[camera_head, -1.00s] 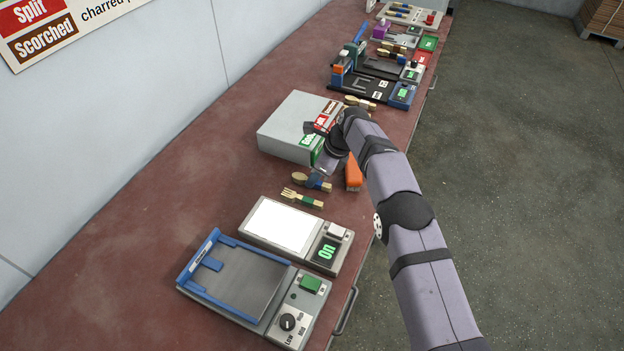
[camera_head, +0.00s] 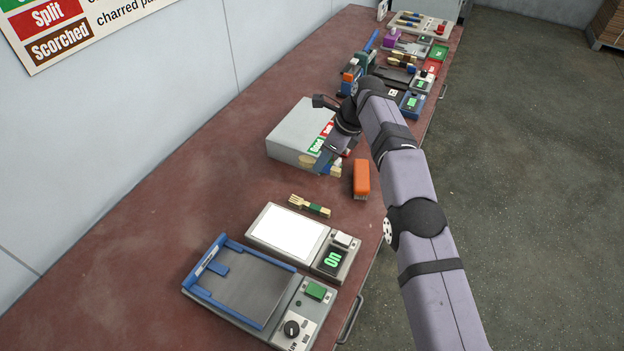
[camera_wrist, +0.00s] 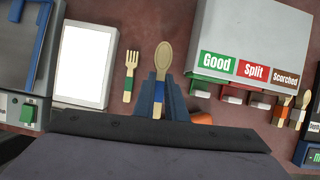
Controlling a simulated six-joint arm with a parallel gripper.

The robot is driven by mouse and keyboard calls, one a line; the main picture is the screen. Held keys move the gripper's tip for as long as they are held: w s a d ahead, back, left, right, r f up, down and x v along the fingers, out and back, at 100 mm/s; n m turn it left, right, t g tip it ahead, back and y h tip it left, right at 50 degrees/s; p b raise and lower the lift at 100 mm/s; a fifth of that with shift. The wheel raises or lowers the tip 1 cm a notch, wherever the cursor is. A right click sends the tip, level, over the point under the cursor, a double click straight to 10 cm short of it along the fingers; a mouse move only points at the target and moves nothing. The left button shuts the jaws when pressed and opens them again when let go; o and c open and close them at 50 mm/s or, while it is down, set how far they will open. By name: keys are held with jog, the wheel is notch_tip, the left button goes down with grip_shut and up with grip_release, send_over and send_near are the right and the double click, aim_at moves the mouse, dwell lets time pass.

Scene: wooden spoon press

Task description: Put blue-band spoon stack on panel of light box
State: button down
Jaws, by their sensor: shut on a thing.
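The blue-band spoon stack (camera_wrist: 164,65) is in my gripper (camera_wrist: 160,98), its bowl pointing up in the wrist view. The blue band lies between the two fingers. My gripper is shut on it and holds it above the table; in the head view my gripper (camera_head: 326,164) is in front of the sorting box, with the pale bowl (camera_head: 306,161) at its left. The light box (camera_head: 253,241) has a bright white panel (camera_head: 288,232), bare, and a green "On" display. The panel also shows at the left in the wrist view (camera_wrist: 83,62).
A green-band fork stack (camera_head: 309,206) lies on the table between my gripper and the light box. An orange brush (camera_head: 361,178) stands right of my gripper. The grey sorting box (camera_head: 299,128) is behind. A blue-framed press (camera_head: 250,287) stands in front of the light box.

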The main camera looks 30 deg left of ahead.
jog(key=shift+s+a+r, duration=0.25)
jog(key=shift+s, duration=0.1)
jog(key=s+r+n+g+p, duration=0.1)
jog(key=s+r+n+p, duration=0.25)
jog(key=s, duration=1.25)
jog(key=shift+n, duration=0.25)
jog(key=shift+s+d+f+p, duration=0.1)
jog(key=shift+f+p, duration=0.4)
jog(key=shift+f, duration=2.05)
jog(key=shift+s+f+p, duration=0.1)
jog(key=shift+f+p, duration=0.35)
jog(key=shift+f, duration=2.1)
jog(key=shift+f, duration=0.15)
jog(key=c, duration=1.8)
grip_release()
jog(key=b+v, duration=0.2)
jog(key=v, duration=1)
jog(key=shift+w, duration=0.2)
